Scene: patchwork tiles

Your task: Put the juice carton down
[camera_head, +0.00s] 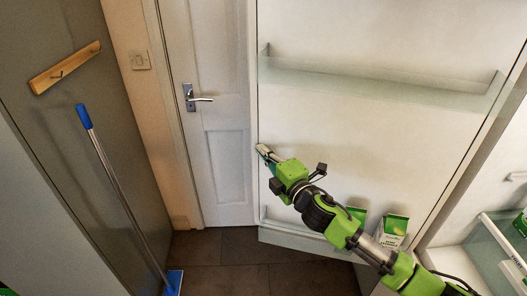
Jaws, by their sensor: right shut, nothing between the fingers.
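A white and green carton (392,230) stands on the low shelf of the open fridge door, partly behind my right arm. A second green and white carton (357,214) stands to its left, mostly hidden by the arm. I cannot tell which of them is the juice carton. My right gripper (264,150) is shut and empty, in front of the left edge of the fridge door, up and left of the cartons. My left gripper is not in view.
The fridge door (370,130) has an empty upper shelf (375,80). The open fridge interior (460,262) is at the right, with green packs (521,222) at the edge. A white room door (225,130) and a blue-handled mop (125,200) are at the left. Dark floor tiles (235,262) are clear.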

